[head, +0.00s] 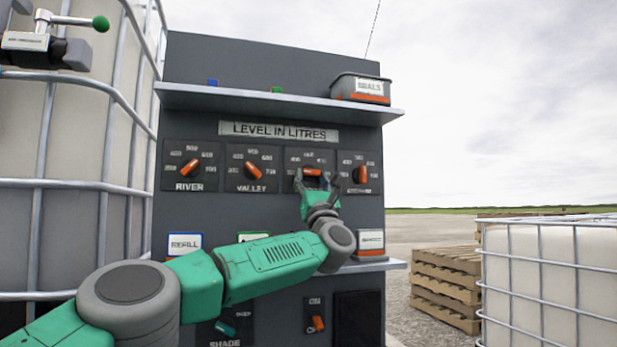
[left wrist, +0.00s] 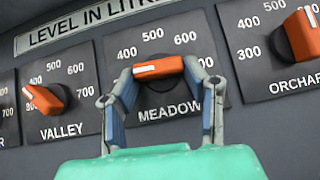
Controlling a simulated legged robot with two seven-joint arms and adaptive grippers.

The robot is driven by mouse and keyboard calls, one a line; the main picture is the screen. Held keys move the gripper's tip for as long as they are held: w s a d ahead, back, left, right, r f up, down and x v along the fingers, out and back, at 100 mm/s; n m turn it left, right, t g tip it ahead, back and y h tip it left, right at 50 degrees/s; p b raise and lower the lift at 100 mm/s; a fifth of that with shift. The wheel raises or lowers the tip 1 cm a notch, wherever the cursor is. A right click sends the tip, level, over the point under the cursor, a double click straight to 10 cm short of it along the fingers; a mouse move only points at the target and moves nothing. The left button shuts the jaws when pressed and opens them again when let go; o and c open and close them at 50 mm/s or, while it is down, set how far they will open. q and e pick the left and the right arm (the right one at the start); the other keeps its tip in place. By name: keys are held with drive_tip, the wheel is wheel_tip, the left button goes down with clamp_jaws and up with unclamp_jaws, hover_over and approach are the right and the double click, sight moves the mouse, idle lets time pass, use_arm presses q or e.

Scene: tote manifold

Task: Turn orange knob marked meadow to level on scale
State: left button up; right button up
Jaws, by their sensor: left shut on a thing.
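The orange meadow knob (left wrist: 160,68) sits on a dark plate with the word MEADOW and a number scale around it. In the left wrist view its bar lies nearly level, with a white mark at its left end. In the head view the knob (head: 312,172) is the third in the row. My left gripper (left wrist: 162,82) is shut on this knob, one finger at each end of the bar. My left gripper (head: 316,182) reaches up to the panel from below in the head view. My right gripper is not in view.
The river knob (head: 190,168), valley knob (head: 252,170) and orchard knob (head: 361,174) share the row; valley and orchard flank the meadow plate closely. A shelf (head: 270,98) juts out above, holding a seals bin (head: 360,88). A caged tank (head: 75,150) stands left, pallets (head: 446,285) right.

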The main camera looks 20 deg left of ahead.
use_arm(q)
drive_tip(key=shift+s+d+r+n+g+y+p, duration=0.1)
drive_tip(key=shift+d+r+n+g+y+p, duration=0.3)
drive_tip(key=shift+n, duration=0.4)
drive_tip(key=shift+a+y, duration=0.15)
drive_tip(key=shift+y, duration=0.15)
drive_tip(key=o, duration=1.1)
drive_tip(key=shift+c, duration=0.2)
drive_tip(key=shift+o, duration=0.4)
drive_tip(key=shift+s+d, duration=0.15)
drive_tip(key=shift+d, duration=0.1)
drive_tip(key=shift+f, duration=0.3)
drive_tip(key=shift+s+f, duration=0.25)
drive_tip(key=shift+f, duration=0.2)
drive_tip(key=v, duration=1)
drive_tip(key=shift+s+d, duration=0.25)
drive_tip(key=shift+d, duration=0.3)
